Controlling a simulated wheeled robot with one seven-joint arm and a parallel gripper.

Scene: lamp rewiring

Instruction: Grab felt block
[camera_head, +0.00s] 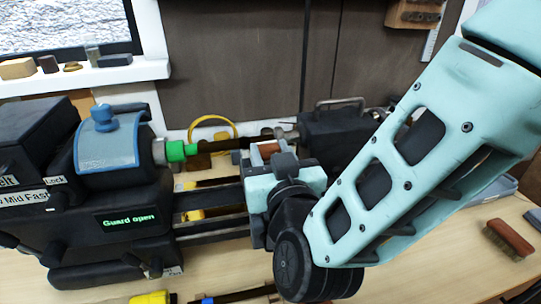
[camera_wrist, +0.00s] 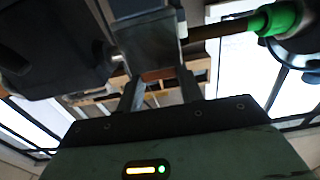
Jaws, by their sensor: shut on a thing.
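My gripper (camera_head: 268,158) is at the lathe, beside the dark turned rod (camera_head: 235,143), with my teal wrist and arm in front of it. A small reddish-brown block (camera_head: 268,148), seemingly the felt block, shows at the fingers. In the wrist view the two grey fingers (camera_wrist: 160,90) stand on either side of a brown strip (camera_wrist: 158,75), close below a grey box-shaped part. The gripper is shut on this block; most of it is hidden. Whether it touches the rod cannot be told.
The lathe headstock (camera_head: 110,190) reads "Guard open", with its blue guard (camera_head: 105,145) and green collar (camera_head: 175,151). The dark tailstock (camera_head: 340,135) stands right of the rod. Several small blocks (camera_head: 17,68) lie on the sill. A brush (camera_head: 508,240) lies on the right bench.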

